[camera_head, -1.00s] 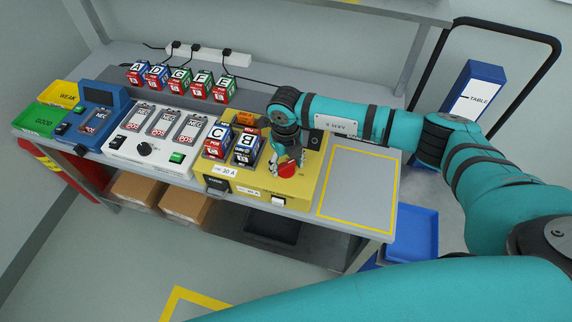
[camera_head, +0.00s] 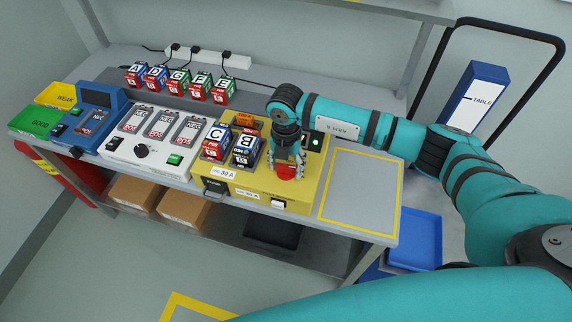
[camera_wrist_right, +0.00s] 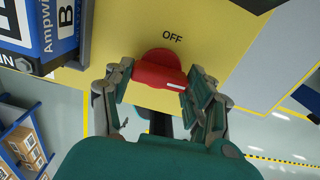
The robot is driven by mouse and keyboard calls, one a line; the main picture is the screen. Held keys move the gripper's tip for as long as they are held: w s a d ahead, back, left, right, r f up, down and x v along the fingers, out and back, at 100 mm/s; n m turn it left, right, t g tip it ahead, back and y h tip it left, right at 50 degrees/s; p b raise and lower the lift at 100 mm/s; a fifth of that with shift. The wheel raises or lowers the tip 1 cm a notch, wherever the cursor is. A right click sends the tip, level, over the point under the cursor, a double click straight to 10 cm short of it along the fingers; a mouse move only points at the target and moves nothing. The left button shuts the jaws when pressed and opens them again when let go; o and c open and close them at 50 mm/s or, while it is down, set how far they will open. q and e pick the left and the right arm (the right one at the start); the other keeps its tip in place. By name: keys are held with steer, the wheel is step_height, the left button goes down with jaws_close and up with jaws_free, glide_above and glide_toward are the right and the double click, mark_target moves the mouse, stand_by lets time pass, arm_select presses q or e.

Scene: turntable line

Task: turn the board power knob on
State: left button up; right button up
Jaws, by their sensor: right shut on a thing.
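The red power knob (camera_head: 286,172) sits on the yellow board (camera_head: 305,190), at its front right. My right gripper (camera_head: 287,160) reaches down on it from above and is shut on it. In the right wrist view the knob (camera_wrist_right: 160,74) is between the two fingers, with a white line on its handle pointing right and slightly down. The word OFF is printed on the yellow face above it. A small lamp (camera_head: 316,142) on the board behind the gripper glows green. My left gripper is not in view.
Battery blocks C (camera_head: 215,142) and B (camera_head: 245,148) stand on the board left of the gripper. A white charger unit (camera_head: 125,148) and a blue tester (camera_head: 82,128) are further left. The yellow-outlined area (camera_head: 358,188) at right is clear.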

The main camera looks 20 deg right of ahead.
mark_target(286, 166)
steer(key=shift+w+r+m, duration=0.15)
steer(key=shift+m, duration=0.25)
steer(key=o, duration=1)
steer(key=shift+o, duration=0.9)
step_height(286, 166, up, 12)
